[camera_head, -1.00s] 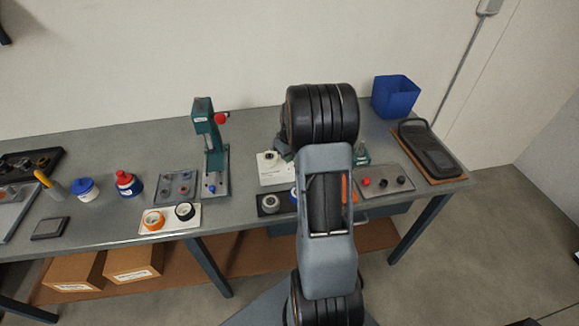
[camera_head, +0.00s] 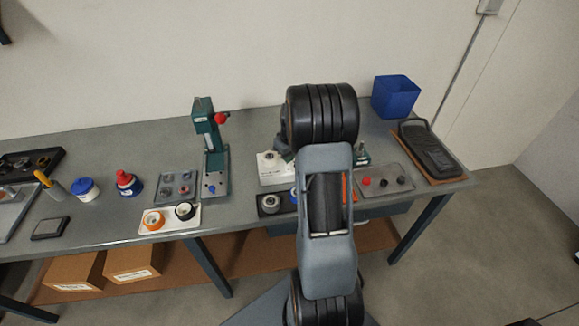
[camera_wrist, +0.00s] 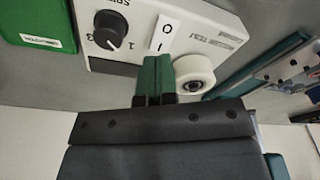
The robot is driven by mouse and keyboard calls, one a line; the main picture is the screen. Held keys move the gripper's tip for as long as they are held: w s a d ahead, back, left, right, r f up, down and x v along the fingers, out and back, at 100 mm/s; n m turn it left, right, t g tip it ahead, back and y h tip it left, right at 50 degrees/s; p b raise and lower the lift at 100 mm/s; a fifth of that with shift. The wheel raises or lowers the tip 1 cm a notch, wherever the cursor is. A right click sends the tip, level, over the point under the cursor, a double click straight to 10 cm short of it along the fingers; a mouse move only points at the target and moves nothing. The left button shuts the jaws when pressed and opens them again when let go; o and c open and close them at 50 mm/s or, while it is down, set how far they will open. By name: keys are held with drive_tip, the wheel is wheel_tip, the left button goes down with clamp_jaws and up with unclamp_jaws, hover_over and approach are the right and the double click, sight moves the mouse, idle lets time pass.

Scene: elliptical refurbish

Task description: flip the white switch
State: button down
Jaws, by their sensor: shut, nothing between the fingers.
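The white switch (camera_wrist: 168,34) is a rocker marked O and I on the white face of a box (camera_wrist: 215,27) in the wrist view. The box also carries a black dial (camera_wrist: 111,30). My gripper (camera_wrist: 157,62) has green fingers, pressed together and empty. Its tips appear just below the switch's I end; whether they touch it I cannot tell. A white box (camera_head: 273,178) also shows in the head view, left of my arm. My gripper is hidden behind my arm there.
A white round roller (camera_wrist: 194,73) is close to the right of my fingers. In the head view, a green press (camera_head: 211,150) stands left of the white box. A tray with knobs (camera_head: 384,180) and a blue bin (camera_head: 395,97) are to the right on the bench.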

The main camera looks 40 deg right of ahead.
sight(287, 165)
drive_tip(key=shift+f+b, duration=1)
drive_tip(key=shift+f, duration=0.25)
idle(0.4)
drive_tip(key=shift+r, duration=0.2)
drive_tip(key=shift+r+p, duration=2.2)
drive_tip(key=shift+r, duration=1.2)
drive_tip(key=shift+w, duration=0.1)
